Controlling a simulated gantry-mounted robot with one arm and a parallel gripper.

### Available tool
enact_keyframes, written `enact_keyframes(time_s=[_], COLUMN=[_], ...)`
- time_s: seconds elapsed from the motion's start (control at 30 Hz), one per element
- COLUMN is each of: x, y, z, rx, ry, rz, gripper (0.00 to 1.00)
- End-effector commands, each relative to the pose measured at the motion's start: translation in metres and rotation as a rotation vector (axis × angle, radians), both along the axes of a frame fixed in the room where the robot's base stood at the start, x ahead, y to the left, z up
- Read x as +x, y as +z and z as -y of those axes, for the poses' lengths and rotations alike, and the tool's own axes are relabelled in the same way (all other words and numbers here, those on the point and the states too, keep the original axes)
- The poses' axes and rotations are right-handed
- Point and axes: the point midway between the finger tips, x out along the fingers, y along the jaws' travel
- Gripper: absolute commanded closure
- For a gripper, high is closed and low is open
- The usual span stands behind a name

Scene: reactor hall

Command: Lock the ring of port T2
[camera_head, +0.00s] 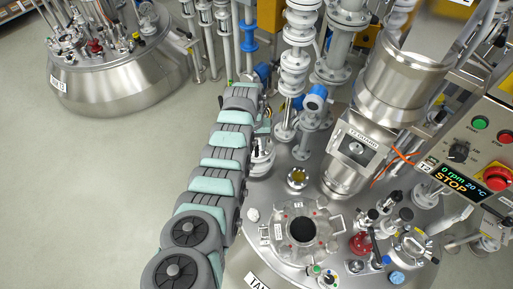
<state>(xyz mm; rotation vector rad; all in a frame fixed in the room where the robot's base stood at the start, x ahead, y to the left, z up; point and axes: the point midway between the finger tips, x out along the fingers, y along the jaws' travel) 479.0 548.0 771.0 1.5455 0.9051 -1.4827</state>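The tank lid (262,215) fills the lower middle. On it is a port with a dark round opening (302,229), set in a metal ring (286,223) on a plate with small labels and lugs. The label above the opening is too small to read surely, and I cannot tell whether the ring is locked. A "T2" sign (425,168) shows on the control panel at right. My grey and teal arm runs up the left of the lid, apart from the port. I cannot make out my gripper; the arm's far end is lost among the pipes.
A steel agitator housing (352,150) stands behind the port. Valves and fittings (362,243) crowd the lid to the right. The control panel (470,150) reads 0 rpm, 20 °C, STOP. White pipes (294,65) rise behind. Another tank (120,80) stands upper left, with open floor below it.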

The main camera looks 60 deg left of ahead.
Motion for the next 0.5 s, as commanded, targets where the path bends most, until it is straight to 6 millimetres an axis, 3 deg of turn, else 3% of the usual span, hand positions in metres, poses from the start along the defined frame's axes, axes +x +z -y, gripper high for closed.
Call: enact_keyframes(time_s=[0.2, 0.5], x=[0.001, 0.001], y=[-0.017, -0.021], z=[0.000, 0.001], rx=[0.001, 0.000], ry=[0.000, 0.000], rz=[0.000, -0.001], gripper=[0.65, 0.65])
